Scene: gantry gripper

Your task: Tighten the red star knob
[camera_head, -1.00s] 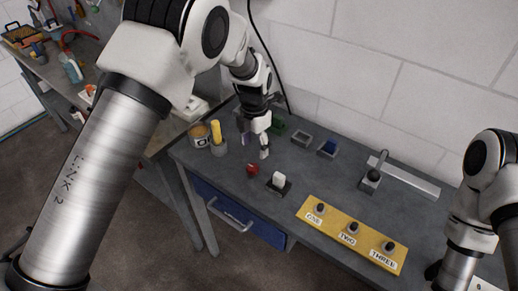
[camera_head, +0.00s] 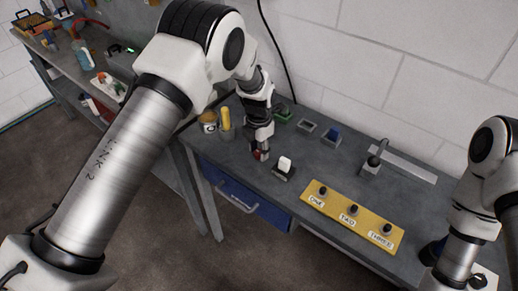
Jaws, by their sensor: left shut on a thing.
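The red star knob (camera_head: 264,155) sits on the dark grey bench top, left of a small black block with a white piece. It is partly hidden by my left gripper. My left gripper (camera_head: 261,152) points down at the knob from above, with its fingers shut on it. My right arm stands at the right edge of the head view; its gripper tips cannot be made out clearly there.
A yellow board (camera_head: 352,215) with several black knobs labelled ONE, TWO, THREE lies at the front right. A black block with a white piece (camera_head: 284,166) stands close beside the knob.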

